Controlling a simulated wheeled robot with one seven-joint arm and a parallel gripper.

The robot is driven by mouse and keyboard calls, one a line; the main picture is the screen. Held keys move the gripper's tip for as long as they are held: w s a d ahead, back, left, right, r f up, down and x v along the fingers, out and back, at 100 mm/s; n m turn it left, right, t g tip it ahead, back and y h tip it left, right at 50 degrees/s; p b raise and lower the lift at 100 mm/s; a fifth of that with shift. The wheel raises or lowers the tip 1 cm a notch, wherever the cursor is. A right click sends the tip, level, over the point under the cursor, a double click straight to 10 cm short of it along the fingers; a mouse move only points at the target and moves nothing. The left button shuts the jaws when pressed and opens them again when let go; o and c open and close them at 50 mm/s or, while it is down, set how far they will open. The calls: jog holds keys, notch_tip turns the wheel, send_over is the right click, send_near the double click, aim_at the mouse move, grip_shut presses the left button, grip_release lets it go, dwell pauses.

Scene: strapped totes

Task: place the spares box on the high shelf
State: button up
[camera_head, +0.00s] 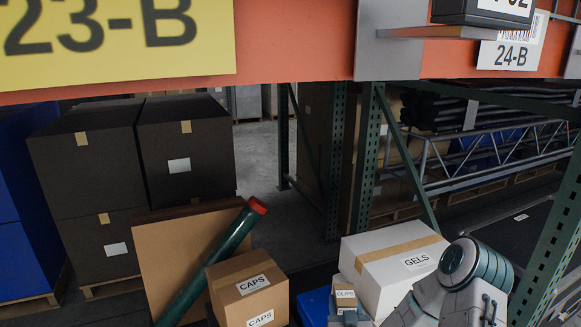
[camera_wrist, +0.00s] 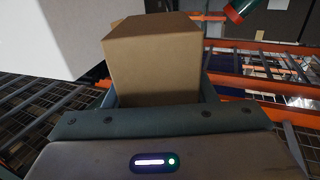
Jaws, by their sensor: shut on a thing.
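A small brown box (camera_head: 345,298) with a white label that appears to read CLIPS is low in the head view, left of my arm. My gripper (camera_head: 350,317) is just below it, partly cut off by the frame edge. In the wrist view a plain brown box (camera_wrist: 152,58) sits between the two fingers of my gripper (camera_wrist: 155,100), which is shut on it. It looks like the same small box. I see no label reading SPARES. An orange shelf beam (camera_head: 300,45) crosses the top, with signs 23-B and 24-B; which shelf is the high one cannot be told.
A brown CAPS box (camera_head: 248,290) and a green tube with a red cap (camera_head: 215,262) are to the left. A green upright (camera_head: 367,160) and dark boxes (camera_head: 185,150) stand behind.

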aim_at(345, 294)
notch_tip(345, 294, up, 4)
jog(key=shift+f+p, duration=0.25)
jog(key=shift+p, duration=0.8)
jog(key=shift+s+r, duration=0.1)
jog(key=s, duration=0.1)
jog(key=s+r, duration=0.1)
jog(key=s, duration=0.1)
jog(key=s+r, duration=0.1)
jog(key=shift+s+r, duration=0.1)
jog(key=shift+s, duration=0.1)
jog(key=shift+d, duration=0.1)
